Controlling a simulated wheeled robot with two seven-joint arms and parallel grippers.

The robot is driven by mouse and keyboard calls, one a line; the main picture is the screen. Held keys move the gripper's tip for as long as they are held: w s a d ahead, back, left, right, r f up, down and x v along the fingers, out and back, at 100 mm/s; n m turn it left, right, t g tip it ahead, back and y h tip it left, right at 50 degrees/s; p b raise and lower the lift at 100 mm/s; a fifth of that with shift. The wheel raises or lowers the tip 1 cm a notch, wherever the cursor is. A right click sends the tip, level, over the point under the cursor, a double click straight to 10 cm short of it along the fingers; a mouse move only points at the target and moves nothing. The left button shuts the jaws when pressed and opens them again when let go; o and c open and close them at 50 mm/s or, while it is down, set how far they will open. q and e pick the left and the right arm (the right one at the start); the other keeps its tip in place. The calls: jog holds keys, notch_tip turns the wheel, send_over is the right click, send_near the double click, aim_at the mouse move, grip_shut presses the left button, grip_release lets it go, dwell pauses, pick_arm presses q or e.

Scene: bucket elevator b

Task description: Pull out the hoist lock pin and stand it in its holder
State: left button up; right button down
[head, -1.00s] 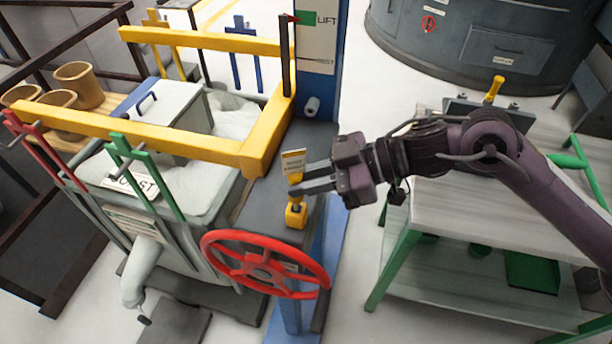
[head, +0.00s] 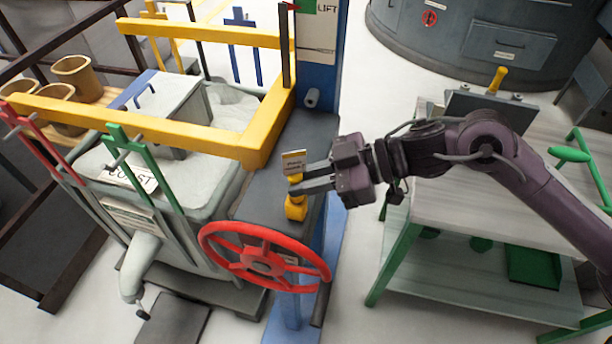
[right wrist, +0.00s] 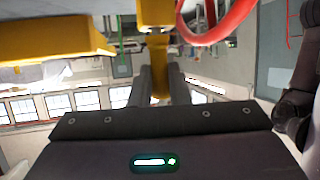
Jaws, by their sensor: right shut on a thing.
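My right gripper (head: 294,184) is shut on a yellow pin-like piece, taken to be the hoist lock pin (head: 295,199), above the dark deck behind the red handwheel. A small lettered tag (head: 293,161) shows just above the fingers. A wider yellow block (head: 296,210) is below the fingers; I cannot tell whether the pin is still seated in it. In the right wrist view the yellow piece (right wrist: 158,75) runs between the two fingers. Another yellow upright handle (head: 497,78) stands by a grey block on the bench at the right. I cannot tell which thing is the pin's holder. My left gripper is out of view.
The red handwheel (head: 265,256) is close in front of the gripper. A yellow frame (head: 190,135) spans the grey tank at the left. A grey-topped bench (head: 450,215) with green legs stands to the right, under my right arm. Open floor lies between machine and bench.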

jog(key=shift+f, duration=0.4)
jog(key=c, duration=1.3)
grip_release()
jog(key=shift+d, duration=0.1)
jog(key=shift+d+r+b, duration=0.15)
jog(key=shift+d+b, duration=0.15)
jog(key=shift+d, duration=0.05)
jog(key=b+v, duration=0.2)
jog(key=v, duration=0.5)
